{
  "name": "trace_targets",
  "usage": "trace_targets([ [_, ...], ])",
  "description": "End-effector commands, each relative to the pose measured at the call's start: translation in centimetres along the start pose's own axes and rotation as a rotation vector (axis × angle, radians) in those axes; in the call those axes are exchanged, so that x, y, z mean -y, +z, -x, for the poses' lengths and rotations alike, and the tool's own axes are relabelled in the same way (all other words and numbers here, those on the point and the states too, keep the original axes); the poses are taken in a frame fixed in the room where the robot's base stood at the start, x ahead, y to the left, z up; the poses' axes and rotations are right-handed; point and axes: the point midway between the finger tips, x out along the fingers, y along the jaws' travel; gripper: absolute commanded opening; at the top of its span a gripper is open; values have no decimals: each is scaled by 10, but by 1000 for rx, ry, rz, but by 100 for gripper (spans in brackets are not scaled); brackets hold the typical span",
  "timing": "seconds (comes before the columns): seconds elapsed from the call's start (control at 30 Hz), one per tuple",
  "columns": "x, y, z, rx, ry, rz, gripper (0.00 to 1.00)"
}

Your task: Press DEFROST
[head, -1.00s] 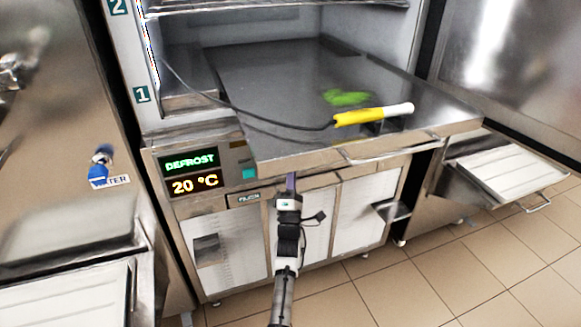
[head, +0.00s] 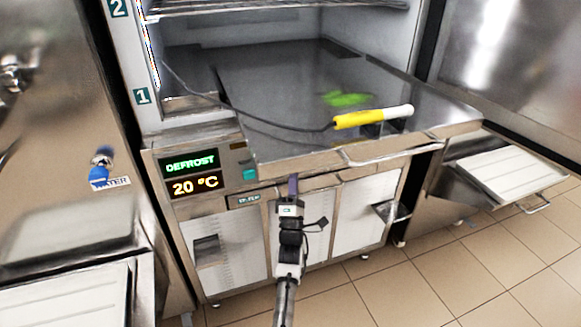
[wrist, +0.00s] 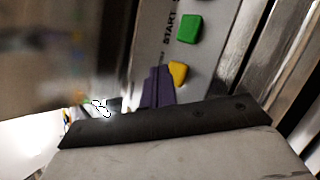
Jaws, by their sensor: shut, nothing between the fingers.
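The batch freezer's display (head: 191,174) reads DEFROST in green above 20 °C in amber. A teal-green button (head: 250,174) shows on the panel right of the display. My gripper (head: 293,184) is shut and empty, just below the front edge of the pulled-out shelf. In the wrist view its purple fingers (wrist: 157,88) are beside a yellow button (wrist: 178,73); I cannot tell whether they touch it. A green button (wrist: 189,28) is above it with the label START. The label by the yellow button is not readable. No button readable as DEFROST shows.
The metal shelf (head: 270,95) juts out over my gripper, with a yellow-and-white probe (head: 372,117) and its cable on it. White louvred panels (head: 225,243) are below. An open drawer (head: 505,168) stands at the right. The tiled floor in front is clear.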

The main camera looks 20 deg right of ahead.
Motion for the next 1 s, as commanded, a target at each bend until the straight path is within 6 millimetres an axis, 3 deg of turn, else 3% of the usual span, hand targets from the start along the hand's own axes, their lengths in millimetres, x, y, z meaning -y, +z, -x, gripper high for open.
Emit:
trace_targets([
  [0.23,-4,3,4,0,0,1,0],
  [0.7,-24,24,33,0,0,0,0],
  [1.0,-26,26,35,0,1,0,0],
])
